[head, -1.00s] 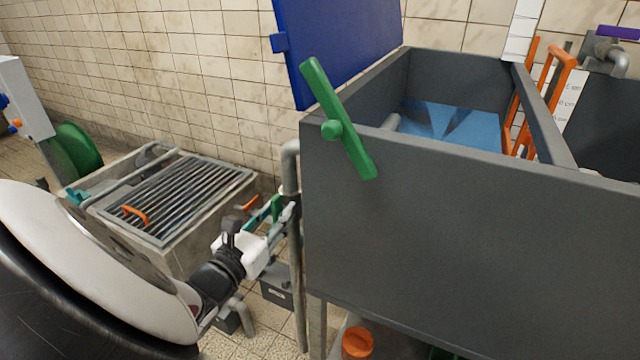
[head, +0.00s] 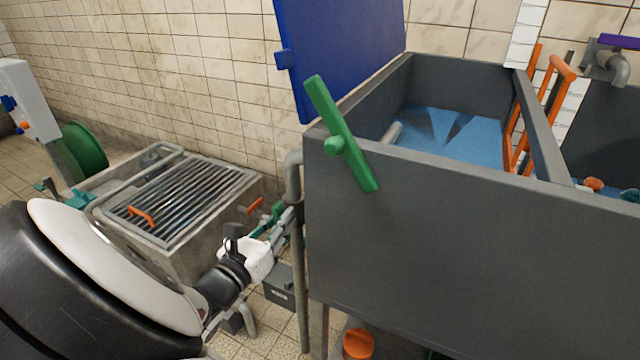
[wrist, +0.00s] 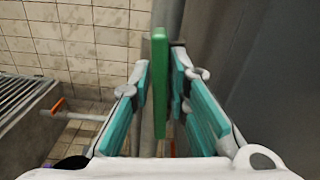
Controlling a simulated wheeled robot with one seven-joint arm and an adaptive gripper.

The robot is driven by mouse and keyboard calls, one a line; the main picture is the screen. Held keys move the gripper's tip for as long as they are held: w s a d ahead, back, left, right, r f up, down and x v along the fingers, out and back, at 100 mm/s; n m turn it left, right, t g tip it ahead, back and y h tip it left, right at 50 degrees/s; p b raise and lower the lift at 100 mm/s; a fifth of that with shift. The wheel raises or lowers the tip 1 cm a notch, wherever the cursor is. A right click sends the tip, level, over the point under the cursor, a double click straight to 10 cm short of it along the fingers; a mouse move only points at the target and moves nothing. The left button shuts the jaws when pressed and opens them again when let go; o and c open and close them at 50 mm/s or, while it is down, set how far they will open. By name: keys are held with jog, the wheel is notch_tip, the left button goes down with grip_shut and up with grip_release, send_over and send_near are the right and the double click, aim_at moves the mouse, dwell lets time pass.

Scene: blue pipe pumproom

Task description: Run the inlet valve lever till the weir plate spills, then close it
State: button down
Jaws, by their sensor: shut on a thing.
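A green lever (wrist: 160,85) stands upright in the wrist view, between the teal pads of my gripper (wrist: 162,72). My gripper is shut on this lever. In the head view my gripper (head: 284,222) is beside the grey standpipe at the left of the tank. Only a small green part of the lever (head: 277,209) shows there. The grey tank (head: 440,260) holds blue water (head: 455,130), below its rim. A dark divider (head: 543,120) parts it from a second bay at the right. I cannot make out a weir plate or any spill for sure.
A second green handle (head: 340,135) sits tilted on the tank's front wall. A blue panel (head: 345,50) stands behind the tank. Left are a grated trough (head: 180,200) and a green reel (head: 82,150). An orange-capped container (head: 358,343) stands under the tank.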

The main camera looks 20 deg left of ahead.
jog(key=n+p, duration=0.4)
jog(key=p, duration=0.2)
jog(key=shift+s+a+r, duration=0.1)
jog(key=shift+a, duration=0.05)
jog(key=n+p, duration=0.5)
jog(key=shift+a+f, duration=0.2)
jog(key=shift+f, duration=0.1)
jog(key=shift+f+n+p, duration=0.2)
jog(key=shift+n+p, duration=0.25)
jog(key=shift+n, duration=0.85)
jog(key=shift+f+n+p, duration=0.2)
jog(key=shift+n+p, duration=0.2)
jog(key=shift+n, duration=0.9)
jog(key=shift+f+n+p, duration=0.2)
jog(key=shift+n+p, duration=0.25)
jog(key=shift+n, duration=0.85)
jog(key=shift+d, duration=0.1)
jog(key=c, duration=1.7)
grip_release()
jog(key=shift+r, duration=0.1)
